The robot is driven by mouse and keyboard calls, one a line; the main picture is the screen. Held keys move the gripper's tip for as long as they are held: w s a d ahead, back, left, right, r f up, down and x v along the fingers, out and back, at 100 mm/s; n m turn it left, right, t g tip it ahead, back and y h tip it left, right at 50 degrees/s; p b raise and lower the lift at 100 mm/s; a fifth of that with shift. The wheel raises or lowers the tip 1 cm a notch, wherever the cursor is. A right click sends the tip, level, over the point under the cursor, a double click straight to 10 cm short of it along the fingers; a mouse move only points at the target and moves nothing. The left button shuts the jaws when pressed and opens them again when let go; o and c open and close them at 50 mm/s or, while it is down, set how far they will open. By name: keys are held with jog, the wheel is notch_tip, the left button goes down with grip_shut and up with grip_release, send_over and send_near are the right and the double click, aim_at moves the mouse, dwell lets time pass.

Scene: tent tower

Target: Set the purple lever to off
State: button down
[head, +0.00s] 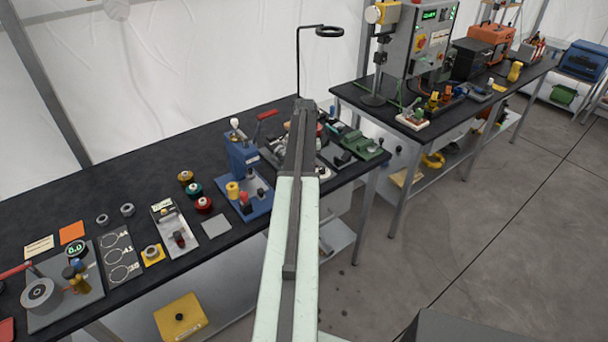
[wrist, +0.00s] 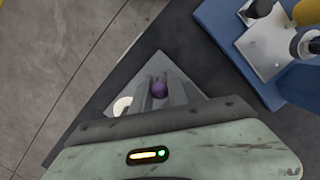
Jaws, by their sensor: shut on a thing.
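The purple lever's round knob (wrist: 160,89) shows in the wrist view between the fingers of my gripper (wrist: 161,82). My gripper is shut on it. The rest of the lever and its base are hidden by my gripper, so I cannot tell which way the lever is set. In the head view my arm reaches out over the bench, and I cannot make out the purple lever there; my arm covers that part.
A blue press (head: 245,170) stands left of my arm; blue metalwork (wrist: 240,40) shows close by in the wrist view. Green equipment (head: 360,144) sits to the right. A thin black stand with a ring (head: 329,31) rises behind. The floor (head: 480,190) at right is clear.

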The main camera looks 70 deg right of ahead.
jog(key=shift+w+d+g, duration=0.1)
jog(key=shift+w+g, duration=0.05)
jog(key=shift+g, duration=0.15)
dwell(0.4)
jog(key=c, duration=1.3)
grip_release()
jog(key=shift+w, duration=0.1)
jog(key=r+p, duration=0.2)
jog(key=d+r+p, duration=0.1)
jog(key=r+p, duration=0.4)
jog(key=shift+w+d+r, duration=0.3)
jog(key=shift+p, duration=0.3)
